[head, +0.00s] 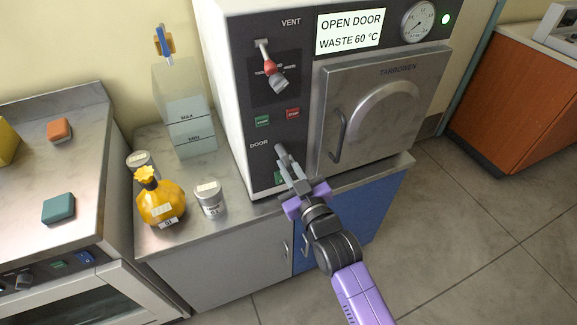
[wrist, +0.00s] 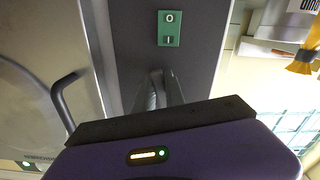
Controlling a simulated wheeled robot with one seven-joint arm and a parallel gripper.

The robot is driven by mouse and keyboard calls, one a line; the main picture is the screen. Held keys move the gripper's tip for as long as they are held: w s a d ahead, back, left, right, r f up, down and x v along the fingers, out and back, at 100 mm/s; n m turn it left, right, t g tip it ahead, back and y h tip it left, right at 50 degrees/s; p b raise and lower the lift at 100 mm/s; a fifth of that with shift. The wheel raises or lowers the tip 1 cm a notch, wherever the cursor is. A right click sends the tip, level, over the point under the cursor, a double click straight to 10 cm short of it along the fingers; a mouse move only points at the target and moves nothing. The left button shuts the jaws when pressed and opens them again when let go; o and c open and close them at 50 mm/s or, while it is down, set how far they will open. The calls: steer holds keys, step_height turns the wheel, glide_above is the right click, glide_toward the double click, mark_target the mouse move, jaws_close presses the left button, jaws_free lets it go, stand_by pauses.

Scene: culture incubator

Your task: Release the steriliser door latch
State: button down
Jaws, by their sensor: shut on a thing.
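The steriliser (head: 240,100) stands on the counter, and its display reads OPEN DOOR and WASTE 60 °C. Its square door (head: 385,110) looks closed, with a curved handle (head: 338,135) on the left side. The grey door latch lever (head: 281,151) is on the dark panel, beside the DOOR label and left of the door. My gripper (head: 288,172) is in front of that panel, shut on the latch lever. In the wrist view the grey lever (wrist: 158,88) shows between the fingers, partly hidden by them. The door handle (wrist: 62,100) is at the left there, apart from the gripper.
The vent lever with a red knob (head: 270,66) is higher on the panel. A green O/I switch (wrist: 169,28) is close to my fingers. A yellow bottle (head: 160,200), a labelled jar (head: 209,196) and a clear water tank (head: 185,110) stand left of the steriliser. Open floor lies right.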

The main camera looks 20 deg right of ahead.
steer(key=shift+a+f+m+b, duration=0.1)
steer(key=shift+a+m+b, duration=0.35)
steer(key=shift+m, duration=1.05)
steer(key=shift+a, duration=0.1)
steer(key=c, duration=1.4)
jaws_free()
steer(key=s, duration=0.8)
